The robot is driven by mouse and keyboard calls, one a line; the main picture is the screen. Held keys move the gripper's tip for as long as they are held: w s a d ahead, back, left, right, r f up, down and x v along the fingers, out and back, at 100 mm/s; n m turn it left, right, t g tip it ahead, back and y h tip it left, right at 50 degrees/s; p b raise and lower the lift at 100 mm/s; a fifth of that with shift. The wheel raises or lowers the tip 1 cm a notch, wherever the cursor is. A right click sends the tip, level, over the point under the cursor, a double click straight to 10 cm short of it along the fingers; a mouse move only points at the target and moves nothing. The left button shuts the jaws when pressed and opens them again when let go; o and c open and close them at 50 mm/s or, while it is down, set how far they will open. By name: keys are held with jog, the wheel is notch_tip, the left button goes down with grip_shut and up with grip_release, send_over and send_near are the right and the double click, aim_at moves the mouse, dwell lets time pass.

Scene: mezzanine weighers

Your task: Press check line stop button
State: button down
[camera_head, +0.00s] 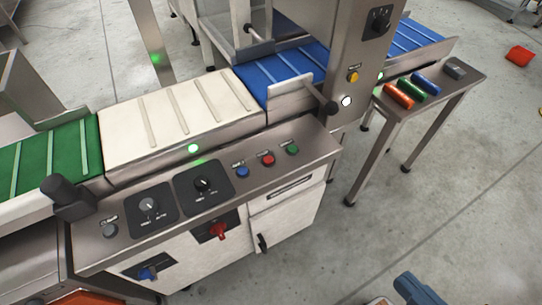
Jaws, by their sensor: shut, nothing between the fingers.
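A sloped grey control panel (222,200) runs along the front of the conveyor line. On its right part sit a blue button (243,172), a red button (268,160) and a green button (292,149) in a row. Small labels stand above them, too small to read, so I cannot confirm which is the check line stop. A grey button (110,231) sits at the panel's left end. The column holds a yellow button (353,76) and a white round light or button (347,101). My gripper is not recognisable in view, and nothing covers the button row.
Two dials, a left one (149,205) and a right one (203,184), share the panel. A dark upright knob (68,195) and a black-ended handle (326,106) stick out. A side table (452,98) holds coloured cylinders. An unclear blue-grey object (418,289) is at bottom right.

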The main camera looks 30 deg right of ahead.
jog(key=w+f+m+g+y+p, duration=0.1)
jog(key=w+f+g+p, duration=0.15)
jog(key=w+f, duration=0.55)
jog(key=w+f+m+g+p, duration=0.2)
jog(key=w+f+p, duration=0.25)
jog(key=w, duration=0.75)
jog(key=w+r+g+y+p, duration=0.1)
jog(key=w+r+y, duration=0.1)
jog(key=w, duration=0.7)
jog(key=w+r+n+g+y+p, duration=0.1)
jog(key=w+r, duration=0.4)
jog(key=w, duration=0.5)
jog(key=shift+w+d+g+y+p, duration=0.2)
jog(key=shift+g+y+p, duration=0.25)
jog(key=shift+y+p, duration=0.25)
jog(key=b, duration=0.7)
send_over(272, 160)
notch_tip(272, 160, down, 7)
jog(key=shift+f, duration=0.1)
jog(key=shift+f+b, duration=0.35)
jog(key=shift+f, duration=0.4)
jog(key=shift+f, duration=0.1)
